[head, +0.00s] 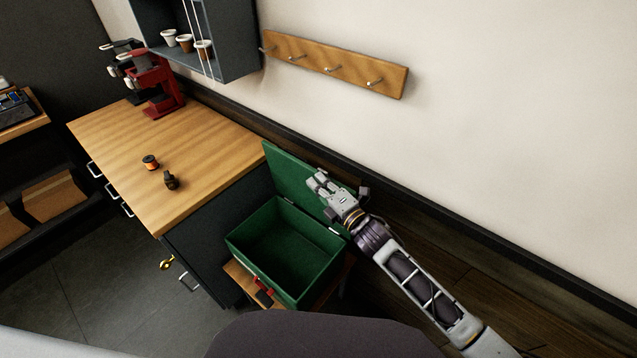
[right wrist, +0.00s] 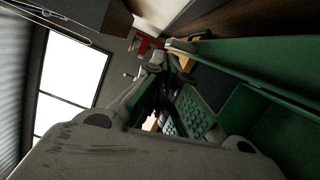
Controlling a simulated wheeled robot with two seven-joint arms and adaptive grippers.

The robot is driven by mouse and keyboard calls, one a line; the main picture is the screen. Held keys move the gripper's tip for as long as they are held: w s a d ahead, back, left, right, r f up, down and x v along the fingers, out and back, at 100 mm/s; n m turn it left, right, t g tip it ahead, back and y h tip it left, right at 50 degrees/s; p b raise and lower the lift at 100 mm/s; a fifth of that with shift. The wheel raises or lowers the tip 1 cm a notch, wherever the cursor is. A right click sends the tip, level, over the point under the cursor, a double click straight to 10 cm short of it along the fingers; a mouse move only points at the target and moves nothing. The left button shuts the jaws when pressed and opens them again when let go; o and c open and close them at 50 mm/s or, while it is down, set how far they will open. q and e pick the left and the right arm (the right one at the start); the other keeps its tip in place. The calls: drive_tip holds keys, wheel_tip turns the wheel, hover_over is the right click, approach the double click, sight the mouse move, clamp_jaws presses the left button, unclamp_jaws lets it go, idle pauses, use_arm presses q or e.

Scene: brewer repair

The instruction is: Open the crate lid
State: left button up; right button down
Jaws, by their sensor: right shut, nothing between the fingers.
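The green crate (head: 240,243) stands on a small wooden stand beside the counter's right end. Its green lid (head: 283,173) is raised and stands up at the back, towards the wall. The crate's inside is visible and looks empty. A red latch (head: 263,284) shows on the crate's front. My right gripper (head: 316,184) is shut and empty, in front of the raised lid's upper right part; I cannot tell whether it touches the lid. In the right wrist view green panels of the crate and lid (right wrist: 250,58) show close to the fingers. My left gripper is not in view.
The wooden counter (head: 215,150) left of the crate holds a red coffee machine (head: 160,88) and two small dark items (head: 170,181). A hook rail (head: 335,65) hangs on the wall. A yellow item (head: 167,263) hangs at the counter's front. Grey floor at left is clear.

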drive_tip(key=shift+w+d, duration=0.1)
drive_tip(key=shift+w, duration=0.05)
drive_tip(key=shift+w+d+r, duration=0.2)
drive_tip(key=shift+w+d, duration=0.35)
drive_tip(key=shift+w, duration=0.3)
drive_tip(key=shift+w+d+r, duration=0.15)
drive_tip(key=shift+w+d, duration=0.4)
drive_tip(key=shift+w, duration=0.3)
drive_tip(key=shift+s, duration=0.1)
drive_tip(key=v, duration=1.2)
drive_tip(key=shift+f, duration=0.1)
idle(0.3)
